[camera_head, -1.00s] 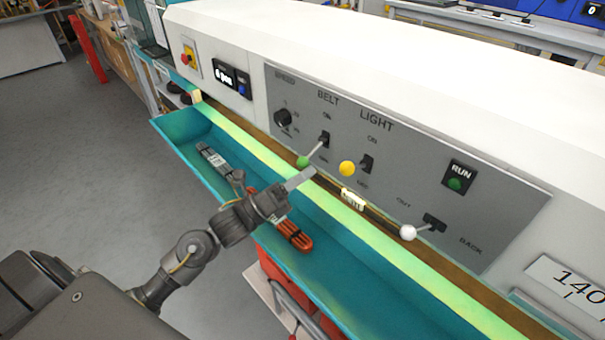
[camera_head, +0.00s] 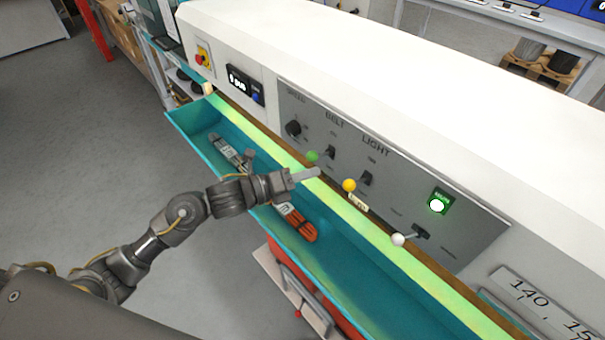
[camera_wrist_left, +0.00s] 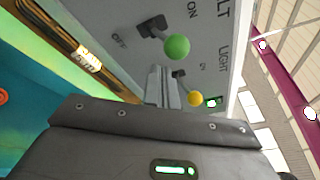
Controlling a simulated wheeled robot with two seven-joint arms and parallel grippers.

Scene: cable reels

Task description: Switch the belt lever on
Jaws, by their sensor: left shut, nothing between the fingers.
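The belt lever's green knob (camera_head: 313,156) sticks out from the grey control panel (camera_head: 405,190) under the word BELT. It stands out level with its pivot or slightly below. In the left wrist view the green knob (camera_wrist_left: 177,47) and its dark pivot show between the OFF and ON markings. My left gripper (camera_head: 318,173) is shut and empty, just below the green knob; I cannot tell whether it touches the knob. Its closed fingers (camera_wrist_left: 162,86) also show in the left wrist view. The RUN lamp (camera_head: 437,205) is lit. My right gripper is out of view.
The light lever's yellow knob (camera_head: 349,186) is close to the right of my fingertips. A white-knobbed lever (camera_head: 398,239) is further right.

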